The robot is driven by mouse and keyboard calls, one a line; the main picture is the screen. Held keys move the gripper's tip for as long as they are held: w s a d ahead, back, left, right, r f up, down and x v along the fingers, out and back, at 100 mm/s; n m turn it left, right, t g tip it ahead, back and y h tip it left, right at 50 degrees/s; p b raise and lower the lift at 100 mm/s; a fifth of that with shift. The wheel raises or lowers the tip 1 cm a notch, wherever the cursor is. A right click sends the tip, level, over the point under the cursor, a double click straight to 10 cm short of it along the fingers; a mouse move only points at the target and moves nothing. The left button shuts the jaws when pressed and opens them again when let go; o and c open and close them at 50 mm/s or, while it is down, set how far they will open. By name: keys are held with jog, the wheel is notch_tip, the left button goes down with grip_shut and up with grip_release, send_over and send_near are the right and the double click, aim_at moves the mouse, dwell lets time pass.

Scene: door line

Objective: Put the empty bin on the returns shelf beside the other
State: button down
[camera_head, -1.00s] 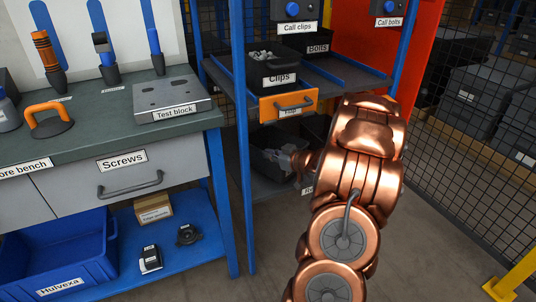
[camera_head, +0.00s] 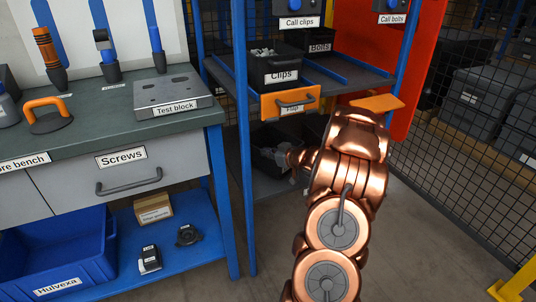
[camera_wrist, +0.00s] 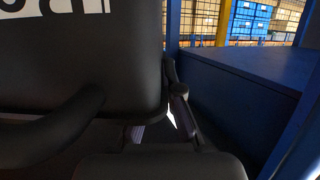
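On the lower shelf (camera_head: 262,183) of the rack, a dark bin (camera_head: 262,150) shows beside my arm; I cannot see whether it is empty. Another dark bin (camera_head: 312,128) shows partly behind it, mostly hidden by my arm. My gripper (camera_head: 298,160) is at the first bin's right side, mostly hidden by my wrist. In the wrist view, a dark bin wall (camera_wrist: 80,55) with a cut-off white label fills the left, very close. A gripper finger (camera_wrist: 180,105) shows at its right edge. I cannot tell whether the fingers touch or grip it.
Above, Clips (camera_head: 278,70) and Bolts (camera_head: 318,46) bins stand on the upper shelf (camera_head: 345,78). An orange flap (camera_head: 288,102) hangs at its front edge; another orange piece (camera_head: 378,102) shows behind my arm. The bench (camera_head: 100,115) is left, wire mesh (camera_head: 430,170) right.

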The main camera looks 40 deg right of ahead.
jog(key=c, duration=1.3)
grip_release()
jog(key=shift+s+r, duration=0.2)
jog(key=shift+s, duration=0.15)
jog(key=p+v, duration=0.2)
jog(key=v, duration=0.9)
jog(key=shift+s+d, duration=0.1)
jog(key=shift+s, duration=0.05)
